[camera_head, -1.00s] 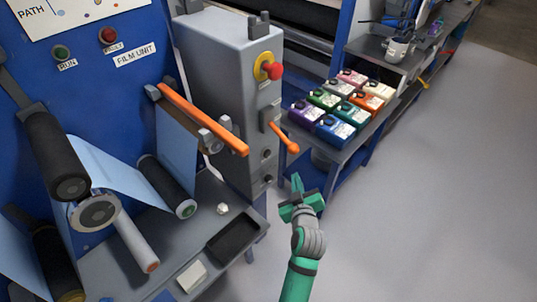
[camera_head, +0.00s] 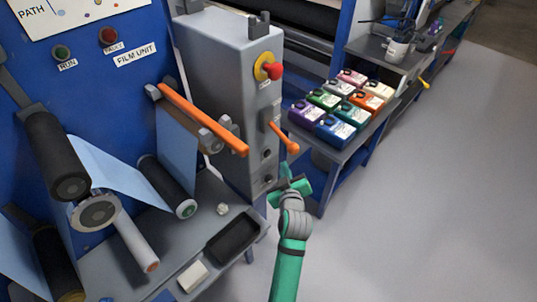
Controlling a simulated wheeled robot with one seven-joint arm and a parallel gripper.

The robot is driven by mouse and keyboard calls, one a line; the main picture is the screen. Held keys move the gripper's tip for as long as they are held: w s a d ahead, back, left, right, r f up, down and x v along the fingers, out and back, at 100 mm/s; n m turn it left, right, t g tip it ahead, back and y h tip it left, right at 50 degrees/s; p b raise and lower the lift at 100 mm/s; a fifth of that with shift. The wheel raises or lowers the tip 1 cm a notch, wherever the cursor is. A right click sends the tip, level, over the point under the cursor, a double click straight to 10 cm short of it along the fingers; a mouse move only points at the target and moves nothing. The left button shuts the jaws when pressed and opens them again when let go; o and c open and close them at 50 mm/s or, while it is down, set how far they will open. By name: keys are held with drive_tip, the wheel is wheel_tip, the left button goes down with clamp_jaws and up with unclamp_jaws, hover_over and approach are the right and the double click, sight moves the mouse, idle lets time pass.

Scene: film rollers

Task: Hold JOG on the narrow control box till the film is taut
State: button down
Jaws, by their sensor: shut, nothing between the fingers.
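The narrow grey control box (camera_head: 226,65) stands right of the blue panel. Its narrow front has a red mushroom button (camera_head: 273,71) on a yellow ring, an orange-handled lever (camera_head: 287,139), and below them two small dark buttons, an upper one (camera_head: 266,153) and a lower one (camera_head: 268,180). The labels are too small to read, so I cannot tell which is JOG. My green gripper (camera_head: 287,174) is shut and empty, just right of the lower button; contact cannot be judged. The pale blue film (camera_head: 120,170) runs between dark rollers at left; its tension is unclear.
An orange bar (camera_head: 203,118) juts out left of the box. A grey table (camera_head: 125,280) below the rollers holds a black tray (camera_head: 256,222) and a white block (camera_head: 193,276). Coloured boxes fill a side bench (camera_head: 345,150) at right. The floor at right is clear.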

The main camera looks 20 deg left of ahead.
sight(268, 154)
drive_tip(key=shift+w+a, duration=0.25)
drive_tip(key=shift+a, duration=0.4)
drive_tip(key=shift+w+a, duration=0.25)
drive_tip(key=shift+a, duration=0.4)
drive_tip(key=shift+w+a, duration=0.25)
drive_tip(key=shift+a, duration=0.4)
drive_tip(key=shift+a, duration=0.1)
idle(0.5)
drive_tip(key=shift+w+a, duration=0.15)
drive_tip(key=shift+a, duration=0.2)
drive_tip(key=shift+w+a, duration=0.15)
drive_tip(key=shift+a, duration=0.3)
idle(2.4)
drive_tip(key=shift+d, duration=0.15)
idle(1.6)
drive_tip(key=shift+s+d, duration=0.3)
drive_tip(key=shift+d, duration=0.4)
